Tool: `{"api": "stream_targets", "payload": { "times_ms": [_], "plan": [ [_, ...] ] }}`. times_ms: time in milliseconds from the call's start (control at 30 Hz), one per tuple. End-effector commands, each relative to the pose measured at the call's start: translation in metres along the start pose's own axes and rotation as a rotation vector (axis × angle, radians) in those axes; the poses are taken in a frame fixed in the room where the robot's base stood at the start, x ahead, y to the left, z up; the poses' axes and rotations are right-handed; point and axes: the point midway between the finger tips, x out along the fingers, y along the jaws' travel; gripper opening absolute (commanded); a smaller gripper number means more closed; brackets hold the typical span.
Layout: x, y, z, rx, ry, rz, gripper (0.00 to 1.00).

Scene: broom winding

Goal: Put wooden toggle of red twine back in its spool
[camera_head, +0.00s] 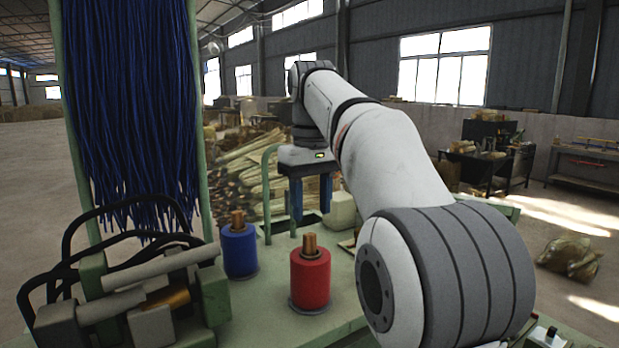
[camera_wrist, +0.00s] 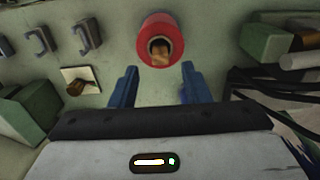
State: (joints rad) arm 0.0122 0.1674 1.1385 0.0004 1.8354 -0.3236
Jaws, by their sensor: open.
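The red twine spool (camera_head: 310,280) stands upright on the green machine table, with a brown wooden piece (camera_head: 310,243) rising from its top. In the wrist view the red spool (camera_wrist: 143,45) is at the top centre, with wood (camera_wrist: 161,58) showing in its opening. I cannot tell whether this wood is the toggle or a fixed core. My gripper (camera_head: 312,214) is open, its two blue fingers pointing down, above the table and apart from the spool. In the wrist view its fingertips (camera_wrist: 158,75) show nothing between them. The red twine's free end is not discernible.
A blue spool (camera_head: 240,252) with a wooden top stands left of the red one. A roller mechanism (camera_head: 150,280) with black hoses fills the left front. Blue bristles (camera_head: 130,110) hang behind it. In the wrist view a small brown peg (camera_wrist: 75,88) sits on a pale square plate.

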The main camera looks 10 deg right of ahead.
Motion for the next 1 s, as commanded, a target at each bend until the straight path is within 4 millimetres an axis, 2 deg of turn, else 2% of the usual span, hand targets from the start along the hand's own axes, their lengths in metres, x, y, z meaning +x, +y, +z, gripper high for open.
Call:
{"api": "stream_targets", "payload": {
  "times_ms": [33,200,400,567,767,867,1000],
  "plan": [
    [-0.011,0.0,-0.001,0.0,0.003,0.001,0.43],
    [-0.037,0.0,-0.001,-0.001,0.001,0.001,0.43],
    [-0.05,0.0,-0.001,-0.001,0.001,0.0,0.43],
    [-0.051,-0.001,0.0,-0.001,0.0,0.0,0.43],
    [-0.036,-0.006,0.015,0.028,0.029,0.01,0.43],
    [-0.015,-0.012,0.031,0.06,0.063,0.02,0.43],
    [0.024,-0.022,0.06,0.112,0.119,0.034,0.43]
  ]
}}
